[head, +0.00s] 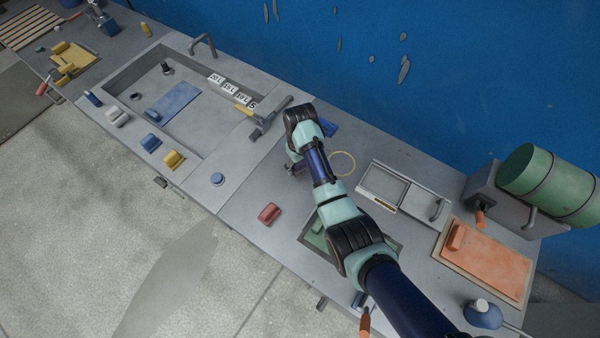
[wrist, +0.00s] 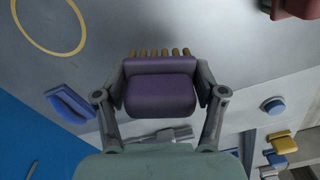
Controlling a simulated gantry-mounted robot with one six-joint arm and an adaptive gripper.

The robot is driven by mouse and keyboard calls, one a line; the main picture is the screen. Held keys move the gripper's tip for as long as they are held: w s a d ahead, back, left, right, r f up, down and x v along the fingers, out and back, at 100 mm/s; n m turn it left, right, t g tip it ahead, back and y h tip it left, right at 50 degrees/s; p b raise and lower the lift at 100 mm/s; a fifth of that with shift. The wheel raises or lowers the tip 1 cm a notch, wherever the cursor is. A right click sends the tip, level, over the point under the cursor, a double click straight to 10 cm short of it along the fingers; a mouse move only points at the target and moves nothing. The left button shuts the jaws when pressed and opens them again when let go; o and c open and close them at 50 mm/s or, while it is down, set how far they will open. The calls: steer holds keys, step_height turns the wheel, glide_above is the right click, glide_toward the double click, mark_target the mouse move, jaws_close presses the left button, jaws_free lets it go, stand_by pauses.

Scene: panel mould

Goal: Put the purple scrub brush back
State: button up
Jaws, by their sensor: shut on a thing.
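The purple scrub brush (wrist: 160,92) is between the two fingers of my gripper (wrist: 161,88) in the wrist view, with a row of tan bristles along its far edge. My gripper is shut on its sides. In the head view my gripper (head: 296,167) is over the grey worktop, mostly hidden by my arm, left of a thin yellow ring (head: 342,153) on the worktop. The ring also shows empty at the upper left of the wrist view (wrist: 50,52). I cannot tell how high the brush is above the worktop.
A blue block (head: 328,128) lies beyond the ring, and a red block (head: 269,213) lies nearer the front edge. A sunken basin (head: 205,130) with a blue sheet is to the left. A metal-framed tray (head: 384,187) and an orange sheet (head: 487,262) are to the right.

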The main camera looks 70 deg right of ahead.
mark_target(300, 176)
steer(key=shift+w+f+b, duration=0.1)
steer(key=shift+f+b, duration=0.5)
steer(key=shift+f, duration=2.1)
steer(key=shift+f, duration=0.2)
steer(key=o, duration=1.1)
step_height(300, 176, up, 12)
steer(key=p, duration=0.2)
steer(key=shift+r+p, duration=0.2)
steer(key=shift+p, duration=0.15)
